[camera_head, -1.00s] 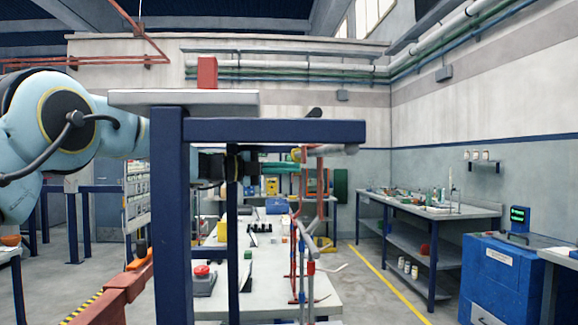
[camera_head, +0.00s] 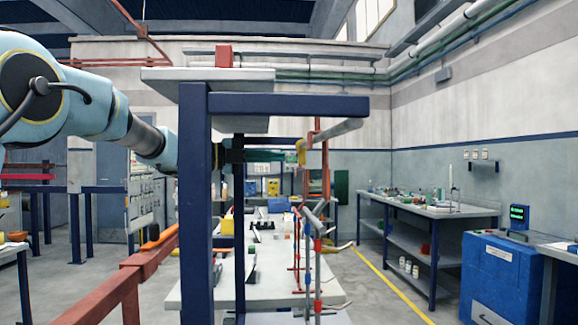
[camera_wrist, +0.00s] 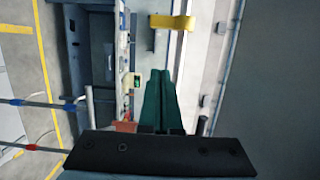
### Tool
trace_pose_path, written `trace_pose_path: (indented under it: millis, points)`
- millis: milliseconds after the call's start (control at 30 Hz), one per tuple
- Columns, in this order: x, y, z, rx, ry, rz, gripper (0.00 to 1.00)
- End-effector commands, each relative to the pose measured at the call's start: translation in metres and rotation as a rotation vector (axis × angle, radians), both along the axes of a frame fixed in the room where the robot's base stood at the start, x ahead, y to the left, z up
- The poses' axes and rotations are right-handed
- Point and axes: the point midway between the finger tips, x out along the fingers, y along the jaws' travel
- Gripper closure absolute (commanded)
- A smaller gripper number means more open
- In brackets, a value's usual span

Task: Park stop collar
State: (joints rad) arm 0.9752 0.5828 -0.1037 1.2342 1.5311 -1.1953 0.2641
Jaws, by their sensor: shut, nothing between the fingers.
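A yellow piece (camera_head: 301,150), which may be the stop collar, sits by the near end of a grey bar (camera_head: 335,134) on the blue rack frame. I cannot tell how it is fixed. It also shows in the wrist view (camera_wrist: 172,22), beyond my fingertips and apart from them. My gripper (camera_head: 282,156) has green fingers and reaches in behind the blue upright, just left of the yellow piece. In the wrist view the fingers (camera_wrist: 158,74) are pressed together and hold nothing. The upright hides part of my wrist.
Red and blue hooked rods (camera_head: 318,260) hang below the bar. A red rail (camera_head: 130,280) runs at lower left.

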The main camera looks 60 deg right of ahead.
Motion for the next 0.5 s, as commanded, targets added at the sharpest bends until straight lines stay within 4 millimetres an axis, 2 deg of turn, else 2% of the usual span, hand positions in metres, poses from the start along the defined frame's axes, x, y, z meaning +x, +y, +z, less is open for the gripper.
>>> trace_pose_path:
  millis: [200,500]
  points:
    - [0.021,0.025,-0.003,0.0,0.0,0.002,1.0]
    - [0.027,0.033,-0.001,0.002,0.001,-0.001,1.0]
